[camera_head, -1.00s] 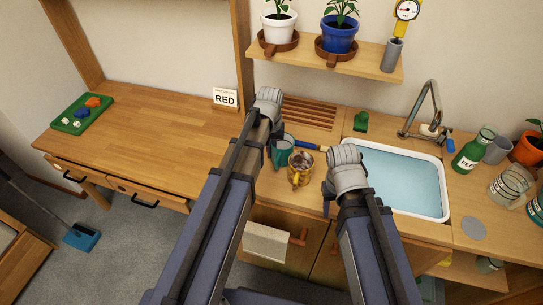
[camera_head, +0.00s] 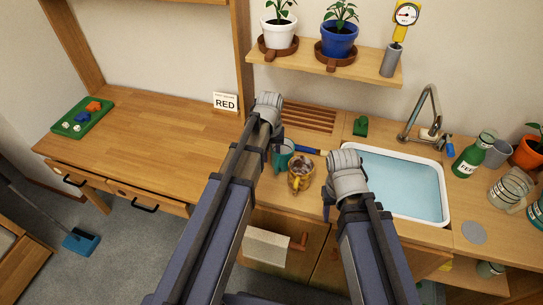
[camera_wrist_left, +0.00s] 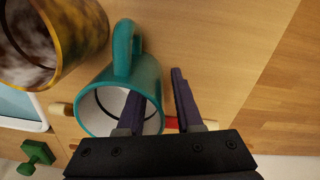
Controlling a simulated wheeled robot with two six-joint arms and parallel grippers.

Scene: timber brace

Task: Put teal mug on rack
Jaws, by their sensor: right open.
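The teal mug (camera_head: 283,155) stands on the wooden counter beside a yellow-brown mug (camera_head: 301,174). In the left wrist view the teal mug (camera_wrist_left: 148,75) shows its white inside and its handle at the top. My left gripper (camera_wrist_left: 157,98) is open around the mug's near wall: one finger is inside the mug, the other outside, with gaps visible. In the head view the left arm hides its fingers. A slatted wooden rack (camera_head: 310,115) lies at the back of the counter, empty. My right gripper (camera_head: 340,178) is open, right of the yellow-brown mug; its fingers are mostly hidden.
A plant shelf (camera_head: 325,65) overhangs the rack.

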